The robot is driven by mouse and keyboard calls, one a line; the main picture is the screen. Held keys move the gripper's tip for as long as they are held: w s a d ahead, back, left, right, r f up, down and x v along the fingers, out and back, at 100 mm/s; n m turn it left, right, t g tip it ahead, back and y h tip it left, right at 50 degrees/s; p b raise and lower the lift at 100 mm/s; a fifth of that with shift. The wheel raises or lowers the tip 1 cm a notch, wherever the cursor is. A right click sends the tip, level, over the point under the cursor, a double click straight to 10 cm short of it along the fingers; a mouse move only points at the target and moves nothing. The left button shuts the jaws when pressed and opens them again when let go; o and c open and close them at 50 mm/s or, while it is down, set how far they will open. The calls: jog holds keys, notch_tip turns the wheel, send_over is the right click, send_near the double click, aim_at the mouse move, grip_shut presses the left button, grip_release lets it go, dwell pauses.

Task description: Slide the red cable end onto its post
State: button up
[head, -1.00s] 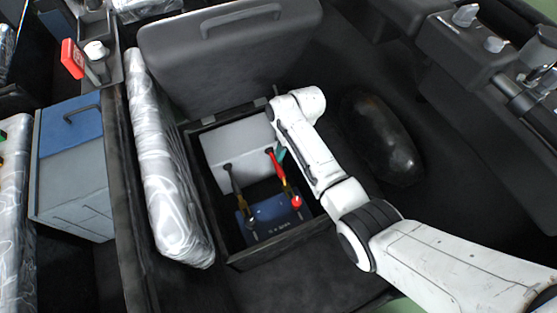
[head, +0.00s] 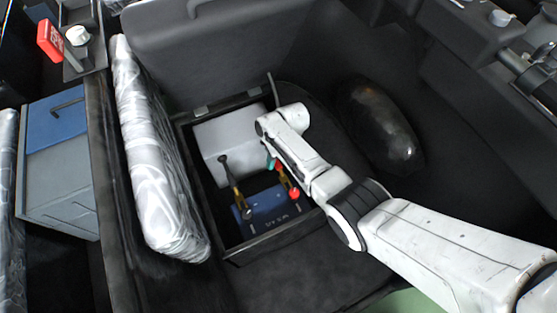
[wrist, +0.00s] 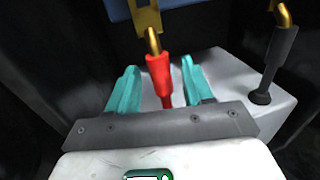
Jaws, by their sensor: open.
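The red cable end (head: 281,173) rises from the grey block and leans toward the blue battery, with a brass-coloured terminal at its tip. A red post cap (head: 294,193) shows on the battery (head: 262,212). My gripper (head: 270,162) is inside the open box, partly hidden by my wrist. In the wrist view, its teal fingers (wrist: 160,66) are open, one on each side of the red cable end (wrist: 158,72), with gaps on both sides. The brass terminal (wrist: 152,41) points beyond the fingertips. Whether it touches the post cannot be told.
A black cable (head: 231,172) with a brass terminal stands left of the red one and also shows in the wrist view (wrist: 281,48). The grey block (head: 212,140) and the dark box rim (head: 245,253) enclose the space. A plastic-wrapped seat (head: 150,170) is left.

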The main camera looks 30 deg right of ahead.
jog(key=shift+c, duration=0.5)
grip_shut()
